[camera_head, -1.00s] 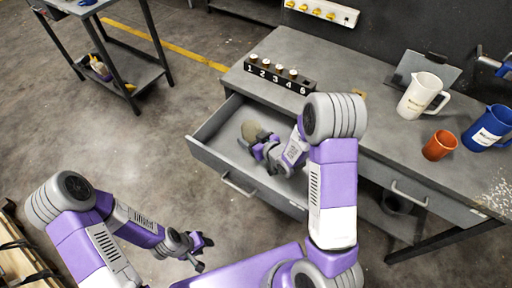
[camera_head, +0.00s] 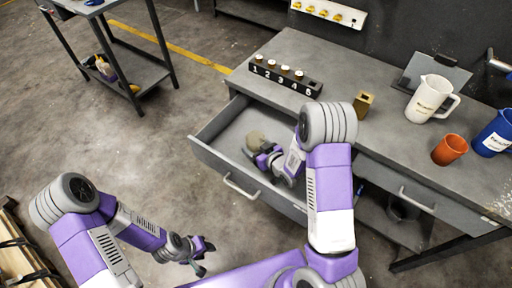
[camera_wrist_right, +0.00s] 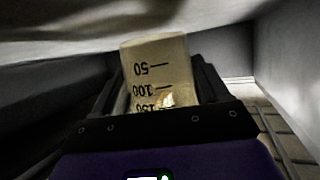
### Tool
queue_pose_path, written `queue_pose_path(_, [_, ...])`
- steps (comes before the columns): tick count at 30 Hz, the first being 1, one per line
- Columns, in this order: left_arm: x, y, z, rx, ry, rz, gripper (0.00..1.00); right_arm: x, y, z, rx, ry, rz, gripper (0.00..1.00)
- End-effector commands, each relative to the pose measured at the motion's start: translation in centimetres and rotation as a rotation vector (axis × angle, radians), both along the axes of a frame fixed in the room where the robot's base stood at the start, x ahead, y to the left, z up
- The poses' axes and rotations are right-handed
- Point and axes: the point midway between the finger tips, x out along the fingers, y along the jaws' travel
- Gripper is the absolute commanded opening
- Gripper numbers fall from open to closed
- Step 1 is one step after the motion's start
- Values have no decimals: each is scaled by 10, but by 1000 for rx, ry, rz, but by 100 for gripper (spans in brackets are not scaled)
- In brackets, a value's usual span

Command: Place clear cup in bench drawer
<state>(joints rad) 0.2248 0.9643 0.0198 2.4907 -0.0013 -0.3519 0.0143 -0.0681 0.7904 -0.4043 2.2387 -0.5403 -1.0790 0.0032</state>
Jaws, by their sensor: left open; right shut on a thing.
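The clear cup (camera_wrist_right: 157,62) shows in the right wrist view with printed graduation marks, upside down in that picture. It also shows in the head view (camera_head: 257,139) as a beige shape inside the open bench drawer (camera_head: 216,152). My right gripper (camera_head: 264,155) is shut on the cup, inside the drawer. Whether the cup touches the drawer floor is hidden. My left gripper (camera_head: 204,256) is open and empty, over the floor in front of the bench.
The bench top (camera_head: 310,55) holds a numbered rack (camera_head: 285,76), a small brass-coloured block (camera_head: 364,102), a white pitcher (camera_head: 430,99), an orange cup (camera_head: 450,149) and a blue pitcher (camera_head: 494,136). A second drawer (camera_head: 412,200) at right is closed. The left part of the open drawer is clear.

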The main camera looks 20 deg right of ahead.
Motion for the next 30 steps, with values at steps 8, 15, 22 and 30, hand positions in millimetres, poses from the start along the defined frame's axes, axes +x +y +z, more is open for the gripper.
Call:
queue_pose_path(8, [0, 0, -5, 0, 0, 0, 43, 0, 0, -4, 0, 0, 0, 35])
queue_pose_path(15, [0, 0, -5, 0, 0, 0, 43, 0, 0, -5, 0, 1, 0, 100])
queue_pose_path(22, [0, 0, -3, 0, 0, 0, 43, 0, 0, -3, 0, 2, 1, 100])
queue_pose_path(30, [0, 0, 16, 0, 0, 0, 43, -17, -7, 18, 1, 4, -4, 100])
